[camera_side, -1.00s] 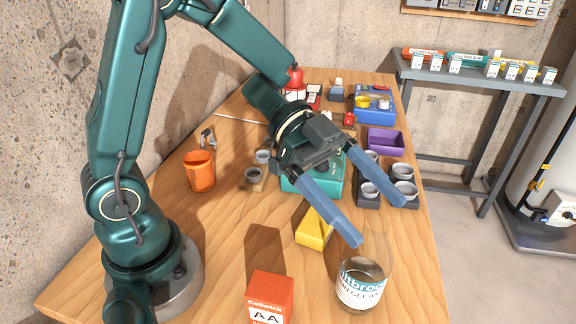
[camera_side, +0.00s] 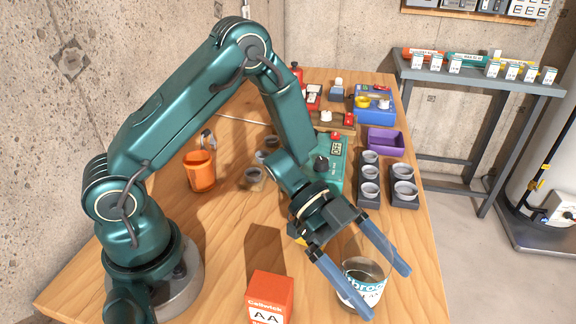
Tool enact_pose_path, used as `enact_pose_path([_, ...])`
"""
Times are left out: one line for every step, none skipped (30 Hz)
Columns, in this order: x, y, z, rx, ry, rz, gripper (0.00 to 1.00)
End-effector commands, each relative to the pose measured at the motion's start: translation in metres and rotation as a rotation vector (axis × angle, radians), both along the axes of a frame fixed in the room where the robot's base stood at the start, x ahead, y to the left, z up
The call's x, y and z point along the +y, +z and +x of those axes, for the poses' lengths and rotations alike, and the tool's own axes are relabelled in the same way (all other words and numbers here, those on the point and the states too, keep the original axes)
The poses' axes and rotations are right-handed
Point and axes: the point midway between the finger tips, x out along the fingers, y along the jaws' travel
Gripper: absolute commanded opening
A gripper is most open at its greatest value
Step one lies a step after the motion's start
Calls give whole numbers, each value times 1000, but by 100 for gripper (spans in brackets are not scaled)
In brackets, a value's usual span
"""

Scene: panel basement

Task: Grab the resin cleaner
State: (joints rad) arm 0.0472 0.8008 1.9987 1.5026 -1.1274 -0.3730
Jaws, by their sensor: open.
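The resin cleaner looks to be the clear container with a white and teal label (camera_side: 368,292), standing on the wooden table near its front right; the label is only partly readable. My gripper (camera_side: 390,292) is open, with its two long blue fingers spread. One finger passes in front of the container's left side and the other lies over its right side, so the container shows between them. I cannot tell whether either finger touches it.
An orange Callwick AA box (camera_side: 270,298) stands left of the container. A yellow block is mostly hidden behind my gripper.

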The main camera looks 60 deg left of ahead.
Motion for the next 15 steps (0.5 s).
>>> enact_pose_path([-3,-2,0,0,-2,1,100])
enact_pose_path([-5,-2,0,0,-2,1,100])
enact_pose_path([-6,-3,1,1,-1,1,100])
enact_pose_path([-6,-3,1,0,0,1,100])
enact_pose_path([-6,-3,1,0,0,1,100])
enact_pose_path([-6,-3,1,0,1,1,100])
enact_pose_path([-6,-3,1,0,1,1,100])
enact_pose_path([-6,-3,1,0,1,1,100])
enact_pose_path([-6,-3,1,0,1,1,100])
enact_pose_path([-6,-3,1,0,1,1,100])
enact_pose_path([-6,-3,1,0,1,1,92])
enact_pose_path([-6,-3,1,0,1,1,77])
enact_pose_path([-6,-3,1,0,1,1,66])
enact_pose_path([-6,-3,1,0,1,1,54])
enact_pose_path([-6,-3,1,0,1,1,39])
